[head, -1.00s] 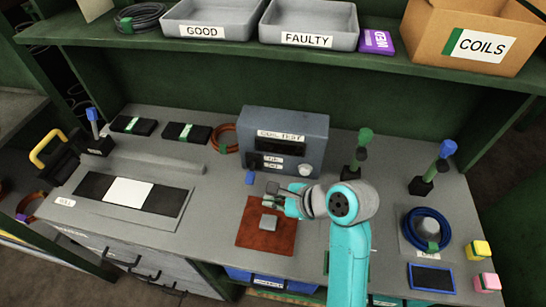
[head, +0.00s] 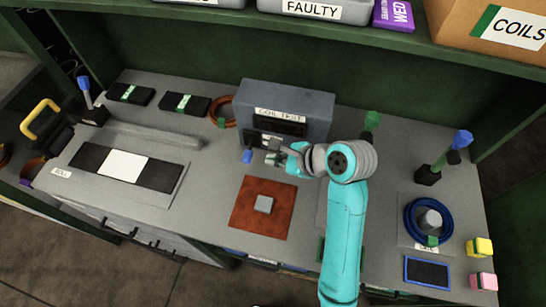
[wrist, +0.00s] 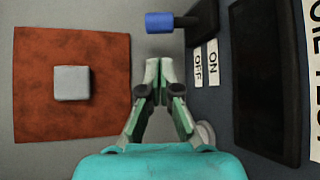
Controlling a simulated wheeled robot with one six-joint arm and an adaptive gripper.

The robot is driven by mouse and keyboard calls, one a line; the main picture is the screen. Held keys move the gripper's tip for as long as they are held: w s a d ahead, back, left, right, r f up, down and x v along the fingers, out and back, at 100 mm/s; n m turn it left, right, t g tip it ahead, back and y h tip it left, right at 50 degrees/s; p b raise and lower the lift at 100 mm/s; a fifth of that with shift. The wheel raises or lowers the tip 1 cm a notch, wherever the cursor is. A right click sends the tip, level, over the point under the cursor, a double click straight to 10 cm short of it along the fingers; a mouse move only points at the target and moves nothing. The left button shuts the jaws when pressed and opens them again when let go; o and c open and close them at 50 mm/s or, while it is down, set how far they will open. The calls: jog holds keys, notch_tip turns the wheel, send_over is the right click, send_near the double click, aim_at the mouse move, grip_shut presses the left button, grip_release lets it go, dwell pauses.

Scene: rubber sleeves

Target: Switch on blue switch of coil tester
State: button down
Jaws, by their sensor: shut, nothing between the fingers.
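The coil tester (head: 310,100) is a grey-blue box at the back of the bench. Its blue switch (head: 246,156) sticks out at the front left, low down. In the wrist view the blue switch (wrist: 160,21) is a blue knob on a dark stem, beside the OFF label (wrist: 198,68) and the ON label (wrist: 212,62). The knob lies on the OFF side. My gripper (head: 272,158) is just right of the switch, close to the tester's front. In the wrist view my gripper (wrist: 164,72) is shut and empty, its tips short of the knob with a small gap.
A red-brown mat (head: 245,222) with a grey block (head: 264,204) lies in front of the tester. A brown coil (head: 221,111) lies left of it. Green and blue handles (head: 462,138) stand to the right. A shelf with trays hangs above.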

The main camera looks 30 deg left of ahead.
aim_at(257, 166)
jog(key=x, duration=0.7)
jog(key=shift+a+f, duration=0.25)
jog(key=shift+a, duration=0.05)
jog(key=shift+a, duration=0.1)
